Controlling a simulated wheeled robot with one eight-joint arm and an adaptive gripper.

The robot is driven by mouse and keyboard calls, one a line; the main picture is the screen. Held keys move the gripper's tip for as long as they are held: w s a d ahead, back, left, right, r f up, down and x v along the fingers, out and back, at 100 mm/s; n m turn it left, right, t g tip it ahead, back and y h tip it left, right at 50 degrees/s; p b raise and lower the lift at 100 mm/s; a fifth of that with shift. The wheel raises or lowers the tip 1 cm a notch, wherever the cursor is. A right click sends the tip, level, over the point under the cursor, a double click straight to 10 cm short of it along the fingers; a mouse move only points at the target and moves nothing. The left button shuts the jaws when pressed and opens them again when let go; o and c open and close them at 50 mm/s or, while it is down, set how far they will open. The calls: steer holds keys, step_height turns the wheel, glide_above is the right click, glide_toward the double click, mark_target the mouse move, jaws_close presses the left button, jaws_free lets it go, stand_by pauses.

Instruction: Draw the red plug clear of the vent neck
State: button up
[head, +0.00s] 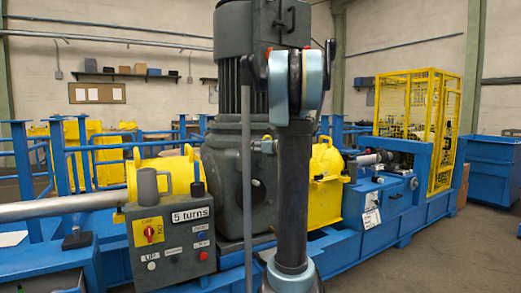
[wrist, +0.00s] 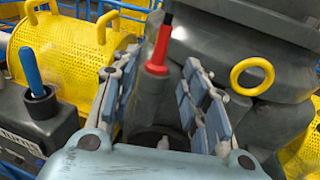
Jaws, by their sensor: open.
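In the wrist view the red plug (wrist: 160,50), with a thin black upper part, stands in the top of the grey vent neck (wrist: 152,92), leaning slightly to the right. My gripper (wrist: 162,70) is open, with one padded finger to the left of the plug and neck and the other to the right. I see clear space at both sides and no contact with the plug. The lower part of the neck runs down between the fingers, towards my palm. In the head view my arm stands in front of the grey gearbox (head: 222,165), and I cannot make out the plug there.
A yellow lifting ring (wrist: 252,76) is right of the fingers. A yellow perforated guard (wrist: 65,45) and a blue handle in a dark socket (wrist: 40,98) are at the left. A control box (head: 170,240) marked "5 turns" stands at the front of the blue frame.

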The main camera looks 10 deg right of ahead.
mark_target(244, 148)
steer(key=x, duration=0.9)
steer(key=shift+r, duration=0.1)
steer(key=c, duration=1)
